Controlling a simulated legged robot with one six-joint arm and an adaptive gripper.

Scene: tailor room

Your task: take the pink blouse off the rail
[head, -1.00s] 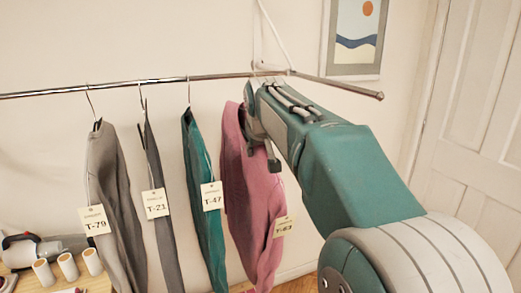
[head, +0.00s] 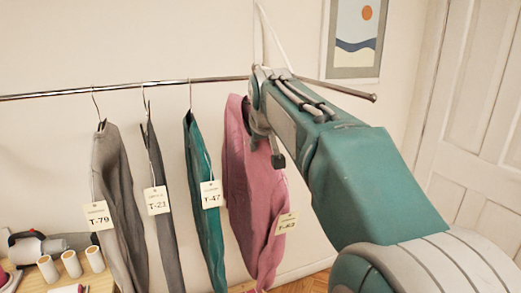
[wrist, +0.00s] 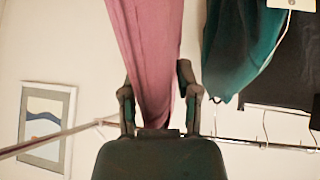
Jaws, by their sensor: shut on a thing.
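The pink blouse (head: 252,190) hangs upright at the right end of the row of garments, with a pale tag (head: 286,223) low on its right side. My gripper (head: 266,135) is at its upper part, just below the rail (head: 180,82). In the wrist view, the pink cloth (wrist: 148,45) runs down between the two fingers of my gripper (wrist: 158,90), which are shut on it. My arm hides the blouse's hanger hook in the head view, so I cannot tell whether it touches the rail.
A teal garment (head: 203,190) tagged T-47 hangs close to the blouse's left. Grey garments tagged T-21 (head: 162,200) and T-79 (head: 115,190) hang farther left. A wooden table (head: 100,281) with thread spools is at lower left. A door (head: 475,130) is at right.

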